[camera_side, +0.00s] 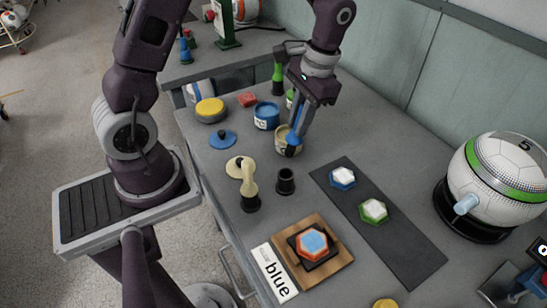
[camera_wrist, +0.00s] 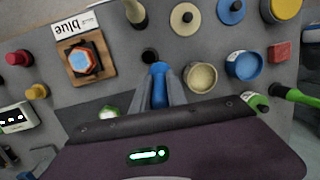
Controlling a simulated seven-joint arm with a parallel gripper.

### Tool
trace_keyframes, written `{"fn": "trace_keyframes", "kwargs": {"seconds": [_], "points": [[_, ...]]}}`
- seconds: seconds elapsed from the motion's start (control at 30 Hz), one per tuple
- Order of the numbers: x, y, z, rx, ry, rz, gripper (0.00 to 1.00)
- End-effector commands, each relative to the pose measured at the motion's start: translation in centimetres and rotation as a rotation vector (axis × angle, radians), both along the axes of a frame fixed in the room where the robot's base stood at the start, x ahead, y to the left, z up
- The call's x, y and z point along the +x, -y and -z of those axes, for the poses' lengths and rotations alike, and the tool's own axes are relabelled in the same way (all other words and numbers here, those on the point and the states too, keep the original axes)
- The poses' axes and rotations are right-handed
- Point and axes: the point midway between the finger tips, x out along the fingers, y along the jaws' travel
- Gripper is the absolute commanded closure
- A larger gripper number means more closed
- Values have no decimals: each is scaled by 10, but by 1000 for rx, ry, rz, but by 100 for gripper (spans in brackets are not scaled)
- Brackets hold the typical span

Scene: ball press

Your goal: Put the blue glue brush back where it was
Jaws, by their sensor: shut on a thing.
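My gripper (camera_side: 294,140) is shut on the blue glue brush (camera_side: 293,136), which points downward in front of the cream glue can (camera_side: 281,147). In the wrist view the blue brush (camera_wrist: 158,69) sits between the two fingers. An empty black holder (camera_side: 285,181) stands on the table, nearer the side camera than the brush. In the wrist view this holder (camera_wrist: 150,56) shows just past the brush end. Another black holder beside it bears a cream brush (camera_side: 248,181). The blue glue can (camera_side: 266,117) stands open behind the cream can. The brush's lower tip is hard to make out.
A blue lid (camera_side: 221,140) and cream lid (camera_side: 234,165) lie to the left. A green brush (camera_side: 278,72) stands behind. A wooden board (camera_side: 337,257) bears a red and blue hexagon, by a card reading "blue" (camera_side: 272,273). A dark mat (camera_side: 400,242) carries two hexagons.

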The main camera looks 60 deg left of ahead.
Motion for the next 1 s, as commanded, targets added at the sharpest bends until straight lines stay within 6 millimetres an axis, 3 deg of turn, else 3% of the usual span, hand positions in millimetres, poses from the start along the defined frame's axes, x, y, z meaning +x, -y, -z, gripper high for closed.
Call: {"fn": "trace_keyframes", "kwargs": {"seconds": [0.1, 0.23, 0.7, 1.0], "points": [[-24, 8, -13, -55, 108, -11, 100], [-39, 13, -15, -77, 175, -16, 100], [-42, 15, 77, -80, 185, -16, 100], [-41, 14, 82, -80, 189, -17, 100]]}}
